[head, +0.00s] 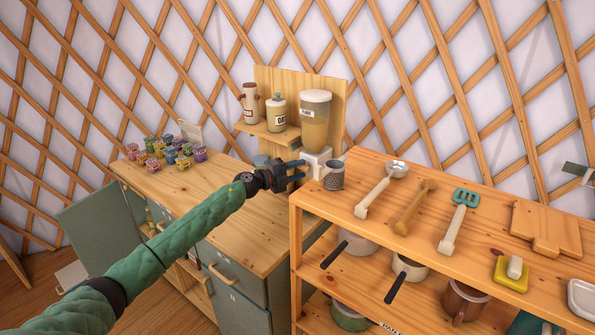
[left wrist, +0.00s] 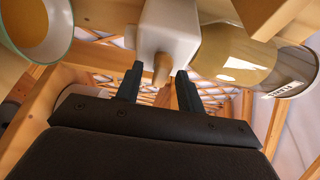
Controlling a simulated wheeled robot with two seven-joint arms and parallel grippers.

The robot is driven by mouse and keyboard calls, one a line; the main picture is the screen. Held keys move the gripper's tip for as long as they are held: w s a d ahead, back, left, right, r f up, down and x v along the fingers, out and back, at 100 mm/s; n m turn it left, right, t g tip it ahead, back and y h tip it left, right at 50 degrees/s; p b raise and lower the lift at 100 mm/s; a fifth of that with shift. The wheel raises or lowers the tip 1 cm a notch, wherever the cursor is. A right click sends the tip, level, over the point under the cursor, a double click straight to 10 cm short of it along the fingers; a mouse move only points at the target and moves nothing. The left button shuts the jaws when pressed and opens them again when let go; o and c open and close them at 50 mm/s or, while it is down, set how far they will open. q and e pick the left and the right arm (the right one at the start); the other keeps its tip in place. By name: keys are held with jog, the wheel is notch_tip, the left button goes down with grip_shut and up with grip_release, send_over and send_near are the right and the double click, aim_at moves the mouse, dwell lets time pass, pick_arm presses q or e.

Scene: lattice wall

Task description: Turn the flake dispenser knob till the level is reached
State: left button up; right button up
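The flake dispenser has a clear, lidded container of tan flakes (head: 314,122) above a white body (head: 318,158). In the left wrist view the white body (left wrist: 168,28) shows at the top, with the labelled container (left wrist: 252,62) to its right. A tan knob (left wrist: 162,68) sticks out of the body. My left gripper (head: 298,172) is at the front of the dispenser. In the left wrist view its fingers (left wrist: 158,86) are apart, with the knob's end between them and gaps visible. A grey speckled cup (head: 334,176) stands beside the dispenser's base; its fill level is unclear. My right gripper is not in view.
A wooden shelf (head: 278,135) beside the dispenser holds two containers. Small colourful tins (head: 170,150) stand on the left counter. A scoop (head: 380,188), other utensils and boards lie on the nearer right-hand shelf top, with pots below. A cabinet door (head: 98,232) hangs open at left.

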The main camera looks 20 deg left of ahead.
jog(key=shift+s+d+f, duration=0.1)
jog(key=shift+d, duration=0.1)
